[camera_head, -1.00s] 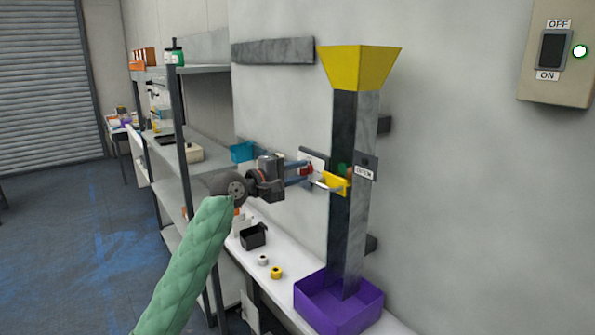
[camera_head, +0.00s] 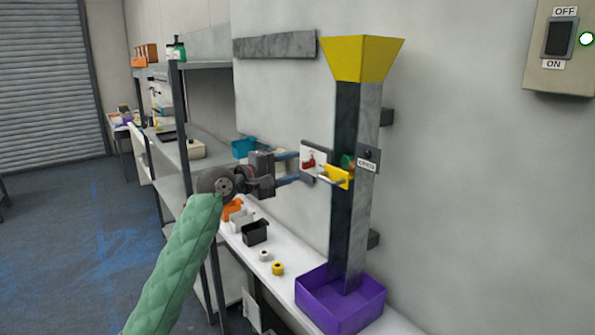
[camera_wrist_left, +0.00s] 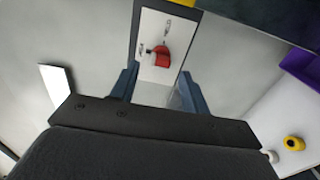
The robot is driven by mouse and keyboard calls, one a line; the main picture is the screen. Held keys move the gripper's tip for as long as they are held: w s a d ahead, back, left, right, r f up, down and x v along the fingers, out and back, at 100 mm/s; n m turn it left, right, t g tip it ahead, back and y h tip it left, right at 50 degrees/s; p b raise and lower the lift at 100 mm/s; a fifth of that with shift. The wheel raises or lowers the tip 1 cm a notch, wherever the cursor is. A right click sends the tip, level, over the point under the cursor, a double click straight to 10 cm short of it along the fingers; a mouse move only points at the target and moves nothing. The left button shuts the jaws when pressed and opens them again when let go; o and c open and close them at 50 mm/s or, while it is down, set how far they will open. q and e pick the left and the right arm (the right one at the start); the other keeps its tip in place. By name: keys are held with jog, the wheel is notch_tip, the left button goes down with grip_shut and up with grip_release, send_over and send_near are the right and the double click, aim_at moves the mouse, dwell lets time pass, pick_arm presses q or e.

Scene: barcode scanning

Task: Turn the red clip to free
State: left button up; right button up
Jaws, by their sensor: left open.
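The red clip (camera_head: 308,168) is on a white plate (camera_head: 313,152) near the wall, left of the tall grey chute (camera_head: 345,215). In the left wrist view the red clip (camera_wrist_left: 162,57) shows between my fingers, on the white plate, whose small markings I cannot read. My left gripper (camera_head: 297,167) is open and empty, just left of the clip. Its blue-grey fingers point at the plate and stand apart, one above the other in the head view. I cannot tell whether a fingertip touches the clip. My right gripper is not in view.
A yellow piece (camera_head: 336,177) juts from the chute close to the plate. The purple bin (camera_head: 343,311) stands below the chute on a white bench. A black bin (camera_head: 255,232), a white roll (camera_head: 265,256) and a yellow roll (camera_head: 278,268) sit on the bench. A shelf rack (camera_head: 177,120) stands left.

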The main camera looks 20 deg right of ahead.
pick_arm(q)
jog(key=shift+b+v, duration=0.85)
jog(key=shift+v, duration=1.5)
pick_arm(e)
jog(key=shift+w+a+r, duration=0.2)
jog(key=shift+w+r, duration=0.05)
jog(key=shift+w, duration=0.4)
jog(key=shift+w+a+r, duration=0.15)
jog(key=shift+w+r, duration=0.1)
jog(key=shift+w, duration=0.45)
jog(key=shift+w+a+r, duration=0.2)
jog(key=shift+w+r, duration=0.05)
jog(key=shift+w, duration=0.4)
